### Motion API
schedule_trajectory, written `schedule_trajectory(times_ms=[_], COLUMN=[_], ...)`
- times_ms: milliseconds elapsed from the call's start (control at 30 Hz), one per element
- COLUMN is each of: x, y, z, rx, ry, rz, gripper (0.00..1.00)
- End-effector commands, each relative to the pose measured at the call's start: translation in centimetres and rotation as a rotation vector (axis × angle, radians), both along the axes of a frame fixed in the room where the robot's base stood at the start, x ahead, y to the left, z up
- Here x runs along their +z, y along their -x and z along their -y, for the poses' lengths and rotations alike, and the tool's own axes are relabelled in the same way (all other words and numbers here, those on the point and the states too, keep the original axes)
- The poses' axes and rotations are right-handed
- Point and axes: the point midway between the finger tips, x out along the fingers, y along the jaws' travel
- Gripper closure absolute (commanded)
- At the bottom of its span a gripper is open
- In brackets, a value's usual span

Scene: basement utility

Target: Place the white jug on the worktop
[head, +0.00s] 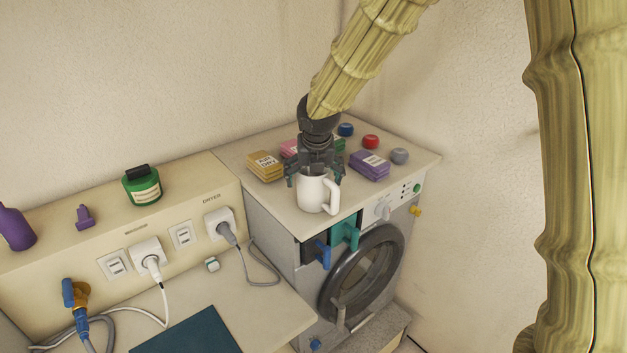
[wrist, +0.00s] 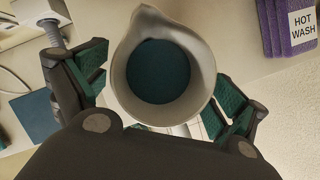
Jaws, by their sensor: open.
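The white jug (head: 312,192) appears to stand upright on the pale top of the washing machine (head: 228,150), near its front edge, with its handle to the right. In the wrist view I look down into the jug (wrist: 121,82); its spout points up and its inside bottom looks dark teal. My gripper (head: 315,178) is over the jug, with its fingers spread on either side of the rim. In the wrist view the gripper (wrist: 155,100) is open; a gap shows at the left finger, and the right finger is very near the jug wall. Whether it touches is unclear.
A lower bench (head: 262,318) with a teal mat (head: 188,335) is at left, beside a socket ledge with plugs and a green bottle (head: 142,186).

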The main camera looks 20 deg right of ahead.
Motion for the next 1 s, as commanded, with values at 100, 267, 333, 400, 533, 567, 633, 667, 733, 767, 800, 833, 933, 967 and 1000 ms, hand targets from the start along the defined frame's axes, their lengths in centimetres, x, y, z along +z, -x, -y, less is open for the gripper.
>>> schedule_trajectory(times_ms=[100,267,333,400,533,567,633,667,733,767,800,833,933,967,1000], x=[1.4,3.5,4.5,5.5,7.2,7.6,8.4,8.7,9.2,9.4,9.6,9.8,10.0,10.1,10.1], y=[0.6,1.5,1.9,2.3,3.0,3.1,3.5,3.6,3.8,3.9,4.0,4.0,4.1,4.1,4.2], z=[-0.1,-0.3,-0.4,-0.5,-0.6,-0.7,-0.8,-0.8,-0.8,-0.9,-0.9,-0.9,-0.9,-0.9,-0.9], rx=[0.001,0.0,0.001,0.0,0.0,0.0,0.0,0.0,-0.001,0.0,0.0,0.0,0.0,0.0,0.0], ry=[-0.001,-0.002,-0.001,-0.003,-0.002,-0.002,-0.002,-0.002,-0.001,-0.001,0.0,0.0,0.0,0.0,0.0], rz=[0.003,0.001,0.002,0.003,0.002,0.002,0.001,0.001,0.0,-0.001,-0.001,-0.001,0.0,-0.001,-0.001], gripper=[0.03,0.03,0.03,0.03,0.03,0.03,0.03,0.03,0.03,0.03,0.03,0.03,0.03,0.03,0.03])
